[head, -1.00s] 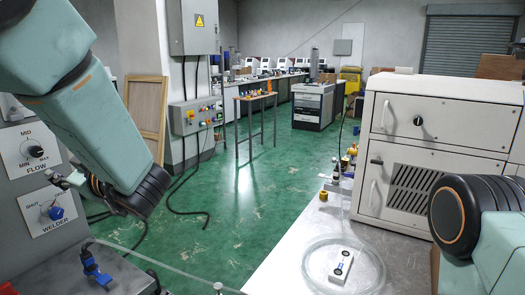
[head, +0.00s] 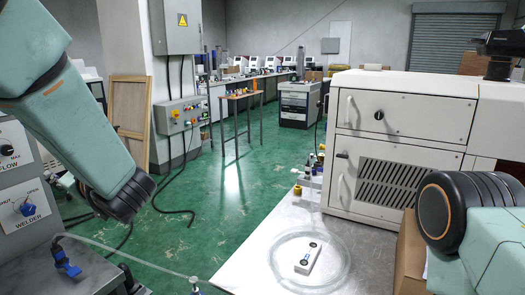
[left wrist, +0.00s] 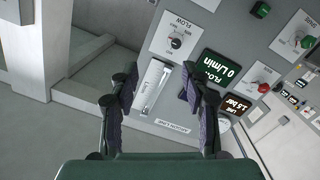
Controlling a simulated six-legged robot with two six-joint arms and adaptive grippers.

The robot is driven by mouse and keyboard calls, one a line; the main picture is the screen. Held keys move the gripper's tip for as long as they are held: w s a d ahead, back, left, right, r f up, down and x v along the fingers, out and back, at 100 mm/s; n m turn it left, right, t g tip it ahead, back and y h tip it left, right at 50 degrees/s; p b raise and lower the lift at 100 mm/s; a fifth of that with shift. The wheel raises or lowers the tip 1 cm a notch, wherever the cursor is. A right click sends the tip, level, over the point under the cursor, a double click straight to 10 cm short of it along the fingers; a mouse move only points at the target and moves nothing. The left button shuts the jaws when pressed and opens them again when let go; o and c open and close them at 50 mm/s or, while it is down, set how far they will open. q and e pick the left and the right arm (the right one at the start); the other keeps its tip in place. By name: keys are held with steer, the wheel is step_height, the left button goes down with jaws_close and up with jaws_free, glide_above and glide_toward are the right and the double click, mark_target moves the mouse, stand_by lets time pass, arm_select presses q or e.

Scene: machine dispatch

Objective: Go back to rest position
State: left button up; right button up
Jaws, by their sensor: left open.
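My left arm comes in from the left in the head view, beside the grey panel with the welder knob (head: 28,209); its gripper is hidden behind the arm there. In the left wrist view my left gripper (left wrist: 155,92) is open and empty, with its two dark fingers apart. I cannot tell the distance to the panel. My right arm shows at the lower right of the head view, and its gripper is out of view.
A blue clamp (head: 66,262) is at the lower left. Green floor (head: 225,195) lies open between.

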arm_select(q)
steer(key=s+d+f+m+h+b, duration=0.1)
steer(key=d+f+m+h, duration=0.25)
steer(key=f, duration=0.55)
steer(key=s+d+f+m+h, duration=0.25)
steer(key=f+m, duration=0.25)
steer(key=f, duration=0.4)
steer(key=s+d+f+m+h+b, duration=0.1)
steer(key=d+f+m+h, duration=0.3)
steer(key=f, duration=0.5)
steer(key=s+d+f+m+g+h+b, duration=0.1)
steer(key=s+f+g, duration=0.3)
steer(key=s+f, duration=0.7)
steer(key=s+d+f+m+g+h+b, duration=0.2)
steer(key=s+f, duration=1)
steer(key=s, duration=0.8)
steer(key=d+m+g+h, duration=0.1)
steer(key=d+g, duration=0.1)
steer(key=g, duration=0.1)
steer(key=shift+s+d+f+h+b, duration=0.2)
steer(key=shift+s+d+h+b, duration=0.05)
steer(key=shift+s+h+b, duration=0.1)
steer(key=shift+c, duration=0.5)
steer(key=shift+c, duration=0.6)
steer(key=shift+a, duration=0.1)
